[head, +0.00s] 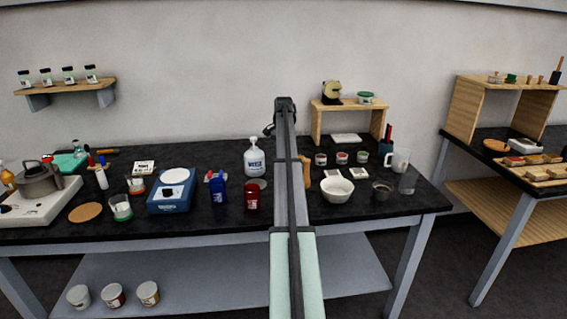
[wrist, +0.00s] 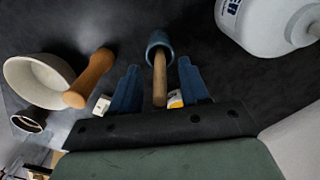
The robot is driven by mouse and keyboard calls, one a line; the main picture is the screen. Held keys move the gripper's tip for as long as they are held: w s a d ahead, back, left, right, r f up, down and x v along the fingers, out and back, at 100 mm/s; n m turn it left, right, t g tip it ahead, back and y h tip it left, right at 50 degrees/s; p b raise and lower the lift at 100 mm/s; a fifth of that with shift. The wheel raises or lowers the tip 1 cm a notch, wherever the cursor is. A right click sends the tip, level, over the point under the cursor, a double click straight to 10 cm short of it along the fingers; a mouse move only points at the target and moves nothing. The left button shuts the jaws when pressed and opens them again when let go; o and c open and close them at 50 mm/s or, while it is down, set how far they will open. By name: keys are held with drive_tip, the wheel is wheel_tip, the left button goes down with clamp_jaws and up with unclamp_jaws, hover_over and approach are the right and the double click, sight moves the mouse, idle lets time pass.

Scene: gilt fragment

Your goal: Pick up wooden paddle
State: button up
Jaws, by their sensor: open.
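My gripper (wrist: 158,66) is open in the wrist view, with one dark blue finger on each side of a pale wooden stick (wrist: 160,82). The stick's far end meets a round blue-grey piece (wrist: 158,42). I see gaps between the stick and both fingers. A thicker orange-brown wooden piece (wrist: 93,76) leans by a cream bowl (wrist: 40,80), left of the fingers. Which wooden piece is the paddle I cannot tell for sure. In the head view my arm hides the stick; an orange-brown piece (head: 307,178) shows just right of the arm.
A white pump bottle (head: 255,158) stands left of my arm and shows large in the wrist view (wrist: 262,25). Blue and red containers (head: 251,197) stand to the left.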

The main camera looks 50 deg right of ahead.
drive_tip(key=shift+c, duration=0.3)
clamp_jaws()
